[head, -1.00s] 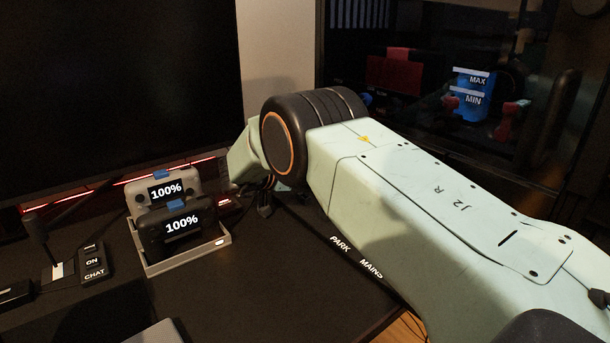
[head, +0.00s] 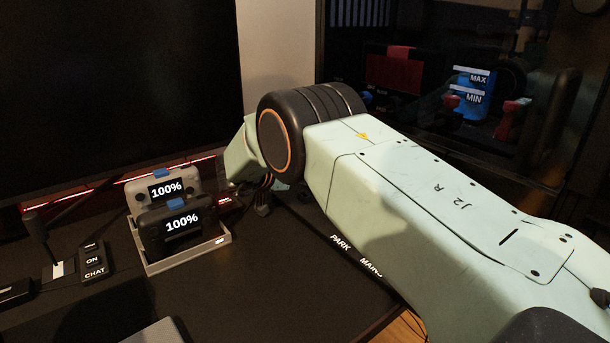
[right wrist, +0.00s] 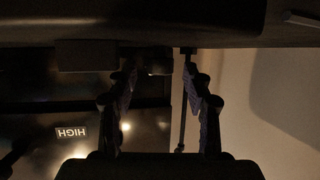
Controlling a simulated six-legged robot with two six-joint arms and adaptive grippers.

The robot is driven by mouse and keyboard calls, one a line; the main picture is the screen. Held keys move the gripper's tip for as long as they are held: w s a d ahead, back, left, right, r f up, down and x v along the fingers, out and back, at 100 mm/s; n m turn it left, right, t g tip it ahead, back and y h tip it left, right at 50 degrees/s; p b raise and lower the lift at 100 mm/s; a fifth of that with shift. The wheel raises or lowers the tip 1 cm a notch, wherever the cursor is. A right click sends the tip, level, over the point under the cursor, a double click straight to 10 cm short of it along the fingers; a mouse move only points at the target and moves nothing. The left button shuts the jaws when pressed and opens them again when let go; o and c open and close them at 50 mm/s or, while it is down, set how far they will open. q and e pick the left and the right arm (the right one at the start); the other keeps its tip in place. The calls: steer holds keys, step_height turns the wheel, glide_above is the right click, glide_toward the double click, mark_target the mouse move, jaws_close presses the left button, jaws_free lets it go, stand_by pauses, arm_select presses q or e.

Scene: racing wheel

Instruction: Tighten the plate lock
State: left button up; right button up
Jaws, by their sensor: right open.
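My right gripper (right wrist: 160,72) is in the right wrist view, with its two dark fingers apart. A thin dark rod with a small knob at its lower end (right wrist: 180,148) hangs between the fingers, close to the right finger. Its upper end meets a dark block near the right fingertip; I cannot tell whether they touch. This may be the plate lock, but the view is too dark to be sure. In the head view my right arm hides its own gripper and whatever is behind it. My left gripper is not in view.
A tray (head: 190,262) with two controllers reading 100% stands on the black desk (head: 250,290). A CHAT switch box (head: 93,262) is left of it. A large dark screen (head: 110,80) stands behind. A label reading HIGH (right wrist: 72,133) shows in the right wrist view.

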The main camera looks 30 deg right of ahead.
steer(key=v, duration=0.6)
steer(key=shift+s+a+r, duration=0.1)
steer(key=shift+a+r, duration=0.1)
steer(key=shift+a, duration=0.1)
steer(key=shift+r, duration=0.1)
